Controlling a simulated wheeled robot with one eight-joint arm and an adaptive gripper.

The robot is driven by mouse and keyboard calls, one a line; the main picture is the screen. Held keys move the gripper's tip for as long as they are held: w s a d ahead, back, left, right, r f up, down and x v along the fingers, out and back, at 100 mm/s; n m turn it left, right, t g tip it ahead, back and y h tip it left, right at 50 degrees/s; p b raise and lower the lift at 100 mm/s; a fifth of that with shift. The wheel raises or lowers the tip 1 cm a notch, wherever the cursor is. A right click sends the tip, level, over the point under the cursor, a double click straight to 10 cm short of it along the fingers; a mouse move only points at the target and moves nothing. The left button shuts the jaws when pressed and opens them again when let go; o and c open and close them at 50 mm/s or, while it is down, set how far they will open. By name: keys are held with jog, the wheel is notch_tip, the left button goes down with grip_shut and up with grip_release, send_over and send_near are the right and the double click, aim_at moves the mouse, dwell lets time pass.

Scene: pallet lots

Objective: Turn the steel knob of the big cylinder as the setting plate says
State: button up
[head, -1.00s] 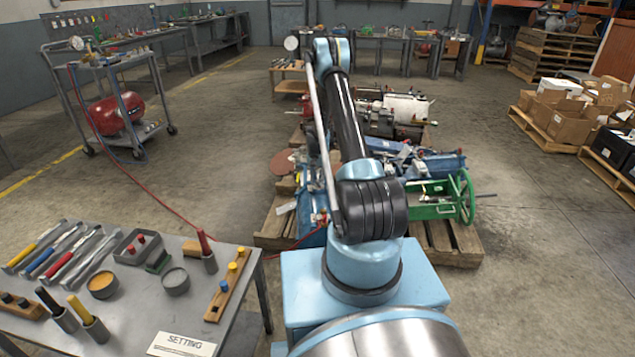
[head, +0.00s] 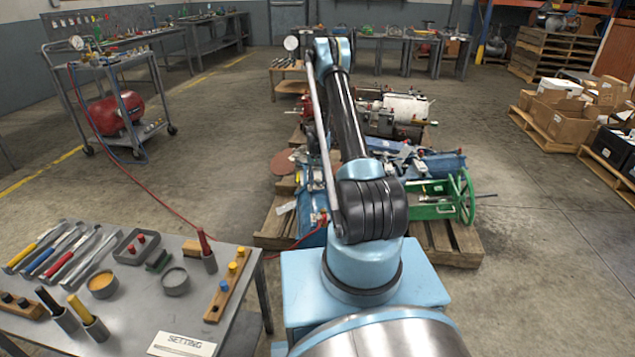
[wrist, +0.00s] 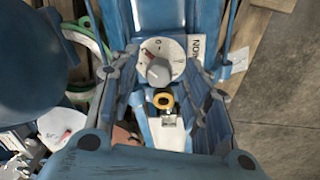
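In the wrist view, a round grey steel knob (wrist: 158,71) sits on a white dial (wrist: 172,50) with dark marks, on a blue cylinder body (wrist: 165,14). My gripper (wrist: 161,68) is open, with one finger on each side of the knob. I cannot tell whether either finger touches it. A yellow ring (wrist: 163,101) lies just below the knob, on a small metal part. In the head view, the setting plate (head: 183,344) lies on the near bench; "SETTING" is readable, and the lower part is cut off. My arm hides the knob and gripper there.
A second white dial with a red mark (wrist: 60,125) shows at the left of the wrist view. A wooden pallet (head: 455,243) holds several machine parts, including a green frame with a handwheel (head: 462,197). A red hose crosses the floor.

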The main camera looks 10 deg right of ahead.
jog(key=shift+r, duration=0.1)
notch_tip(320, 180, up, 12)
jog(key=shift+w+a, duration=0.15)
jog(key=shift+a, duration=0.15)
dwell(0.4)
